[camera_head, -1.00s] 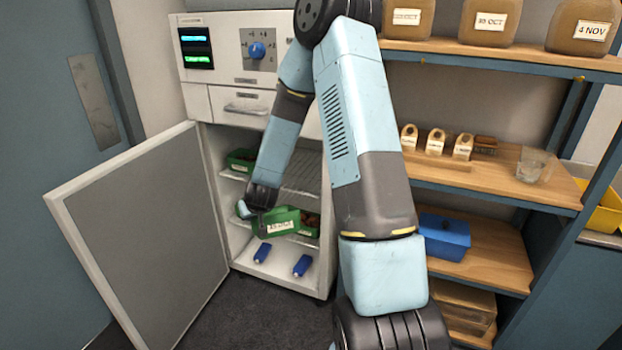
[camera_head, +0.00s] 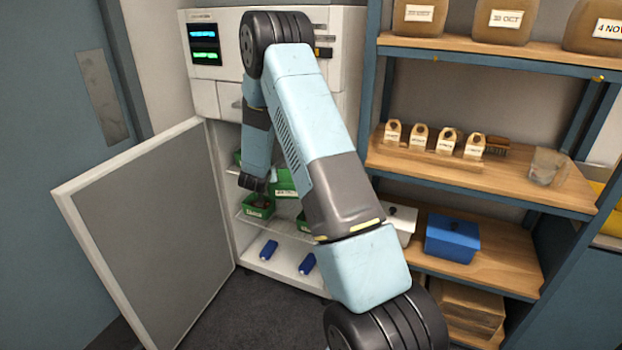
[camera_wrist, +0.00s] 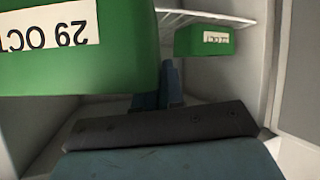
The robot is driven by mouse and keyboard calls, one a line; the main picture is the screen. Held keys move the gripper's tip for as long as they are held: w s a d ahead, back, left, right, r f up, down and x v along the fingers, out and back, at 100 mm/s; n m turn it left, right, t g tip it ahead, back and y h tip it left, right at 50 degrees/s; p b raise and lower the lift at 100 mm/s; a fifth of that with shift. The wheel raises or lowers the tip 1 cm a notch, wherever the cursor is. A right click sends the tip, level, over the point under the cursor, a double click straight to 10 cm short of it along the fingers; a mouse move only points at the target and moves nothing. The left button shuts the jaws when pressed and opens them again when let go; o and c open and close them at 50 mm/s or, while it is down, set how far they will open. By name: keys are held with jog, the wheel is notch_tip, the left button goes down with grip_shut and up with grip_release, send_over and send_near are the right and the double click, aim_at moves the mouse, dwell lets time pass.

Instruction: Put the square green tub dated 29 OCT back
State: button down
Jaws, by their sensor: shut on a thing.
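The square green tub dated 29 OCT (camera_wrist: 110,65) fills the upper left of the wrist view, its white label upside down. In the head view a green tub (camera_head: 286,181), partly hidden by my arm, is at my gripper (camera_head: 268,186) inside the open cabinet. My gripper is shut on the 29 OCT tub, which is held above the lower shelf. Another green tub (camera_head: 258,208) with dark contents stands on that shelf at the left. A further one (camera_head: 303,223) is at the right, mostly behind my arm. One more green tub (camera_head: 237,157) shows higher up at the left.
The cabinet door (camera_head: 145,225) stands wide open at the left. Blue objects (camera_head: 269,249) lie on the cabinet floor. A second labelled green tub (camera_wrist: 205,40) sits by a wire shelf in the wrist view. A wooden rack with a blue box (camera_head: 452,238) stands at the right.

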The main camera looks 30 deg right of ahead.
jog(key=shift+w+d+f, duration=0.6)
jog(key=shift+w+d, duration=0.75)
jog(key=shift+d, duration=1.3)
jog(key=shift+w+d+f, duration=0.55)
jog(key=shift+w+d, duration=0.75)
jog(key=shift+d, duration=1.4)
jog(key=shift+w+d+f, duration=0.6)
jog(key=shift+w+d, duration=0.75)
jog(key=shift+d, duration=1.3)
jog(key=c, duration=1.3)
grip_release()
jog(key=shift+o, duration=0.2)
